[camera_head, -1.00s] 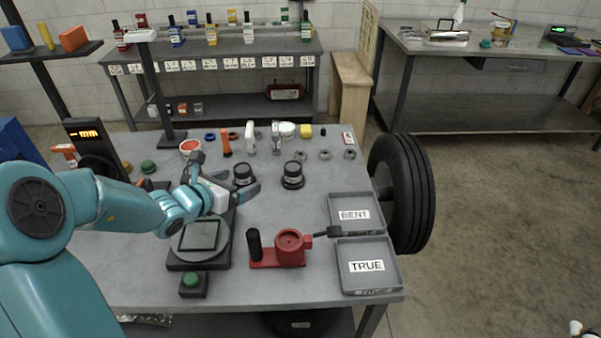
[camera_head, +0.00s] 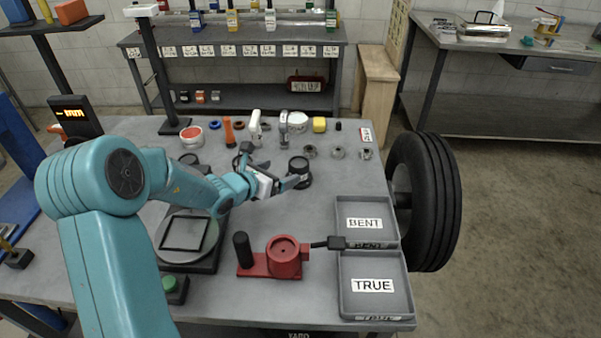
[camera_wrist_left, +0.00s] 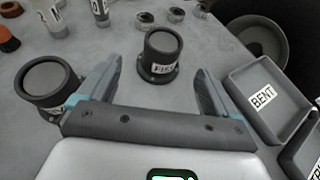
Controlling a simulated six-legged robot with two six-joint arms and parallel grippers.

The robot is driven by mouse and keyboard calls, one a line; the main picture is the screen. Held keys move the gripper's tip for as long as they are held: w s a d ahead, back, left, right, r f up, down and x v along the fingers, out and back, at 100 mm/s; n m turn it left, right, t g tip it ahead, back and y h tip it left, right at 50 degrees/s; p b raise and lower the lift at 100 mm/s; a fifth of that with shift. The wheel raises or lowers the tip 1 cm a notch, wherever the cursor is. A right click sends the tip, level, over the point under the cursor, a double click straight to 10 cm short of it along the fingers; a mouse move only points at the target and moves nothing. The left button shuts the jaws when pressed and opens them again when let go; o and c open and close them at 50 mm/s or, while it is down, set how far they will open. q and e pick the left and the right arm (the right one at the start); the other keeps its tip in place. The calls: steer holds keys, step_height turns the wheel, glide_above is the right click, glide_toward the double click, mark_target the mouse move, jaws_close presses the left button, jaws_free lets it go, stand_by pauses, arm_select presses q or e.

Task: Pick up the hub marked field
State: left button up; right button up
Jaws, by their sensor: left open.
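A dark round hub (camera_head: 300,172) stands upright on the grey table. In the left wrist view this hub (camera_wrist_left: 161,54) carries a label that reads "FIE", the rest cut off by its curve. My left gripper (camera_head: 283,173) is open and empty, just left of the hub in the head view. In the wrist view the hub stands ahead of the gap between the two fingers, apart from both. A second dark hub (camera_wrist_left: 48,86) stands outside the left finger, its label mostly hidden; in the head view my gripper covers it. My right gripper is not in view.
Trays marked BENT (camera_head: 365,210) and TRUE (camera_head: 375,297) lie at the table's right edge. A red fixture (camera_head: 284,258) with a black handle stands nearer me. A tyre (camera_head: 430,200) stands beyond the right edge.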

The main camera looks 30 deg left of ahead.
arm_select(q)
steer(key=shift+w+d+f, duration=0.15)
steer(key=shift+w, duration=0.55)
steer(key=shift+w+d, duration=0.2)
steer(key=shift+w, duration=0.25)
steer(key=p+x, duration=0.2)
steer(key=x, duration=0.3)
steer(key=shift+w, duration=0.25)
steer(key=shift+w+a+f, duration=0.1)
steer(key=shift+f, duration=0.05)
steer(key=c, duration=1.6)
jaws_close()
step_height(320, 180, up, 11)
step_height(320, 180, up, 9)
steer(key=p, duration=0.5)
glide_above(297, 164)
steer(key=shift+s, duration=0.4)
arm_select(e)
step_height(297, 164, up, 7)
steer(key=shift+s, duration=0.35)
